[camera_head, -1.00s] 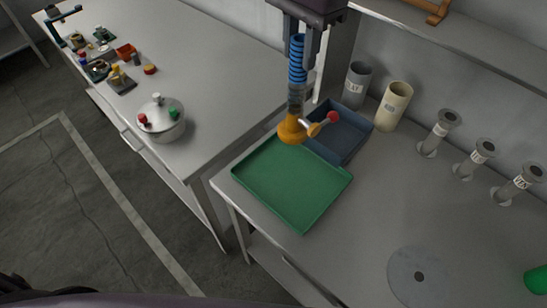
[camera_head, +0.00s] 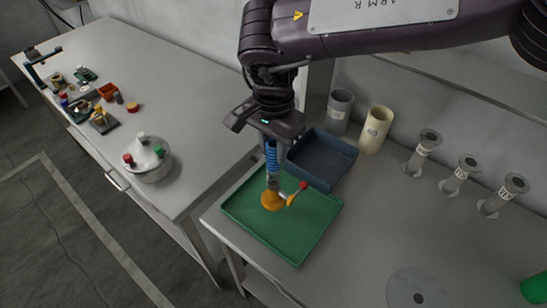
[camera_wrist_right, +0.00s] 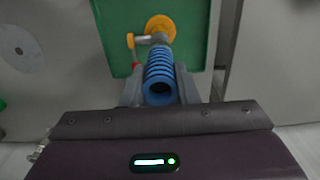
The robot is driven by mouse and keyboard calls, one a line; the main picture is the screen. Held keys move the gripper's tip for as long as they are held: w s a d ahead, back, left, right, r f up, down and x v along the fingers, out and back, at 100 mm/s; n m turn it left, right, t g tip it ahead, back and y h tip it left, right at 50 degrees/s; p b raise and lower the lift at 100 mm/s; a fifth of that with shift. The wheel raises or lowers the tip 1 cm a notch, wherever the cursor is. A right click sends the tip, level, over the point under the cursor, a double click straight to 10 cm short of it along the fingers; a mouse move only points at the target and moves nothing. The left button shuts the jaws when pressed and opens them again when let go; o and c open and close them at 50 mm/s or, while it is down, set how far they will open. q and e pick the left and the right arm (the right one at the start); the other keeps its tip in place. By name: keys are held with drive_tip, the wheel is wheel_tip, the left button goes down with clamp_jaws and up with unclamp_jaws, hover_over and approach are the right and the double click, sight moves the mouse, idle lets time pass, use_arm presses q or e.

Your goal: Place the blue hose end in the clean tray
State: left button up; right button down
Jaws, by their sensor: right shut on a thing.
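The blue hose end has a ribbed blue hose (camera_head: 271,157) and an orange end piece (camera_head: 271,200) with a red-knobbed side lever (camera_head: 303,186). My right gripper (camera_head: 272,172) is shut on the blue hose and holds it upright over the green tray (camera_head: 297,252). The orange end is low over the tray's left middle; I cannot tell if it touches the floor. In the right wrist view the ribbed hose (camera_wrist_right: 159,75) sits between the fingers, with the orange end (camera_wrist_right: 160,28) beyond it against the green tray (camera_wrist_right: 121,45). My left gripper is not in view.
A dark blue-grey tray (camera_head: 336,148) adjoins the green one at the back. A grey cup (camera_head: 340,106) and a cream cup (camera_head: 376,130) stand behind it. Several flanged grey tubes stand to the right. A lidded pot (camera_head: 148,160) sits on the left bench.

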sight(274, 162)
wheel_tip(274, 162, down, 4)
drive_tip(key=shift+s+r+p, duration=0.1)
drive_tip(key=shift+r+p, duration=0.15)
drive_tip(key=shift+p, duration=0.25)
drive_tip(key=shift+f, duration=0.4)
drive_tip(key=c, duration=1.1)
unclamp_jaws()
drive_tip(key=shift+f, duration=0.1)
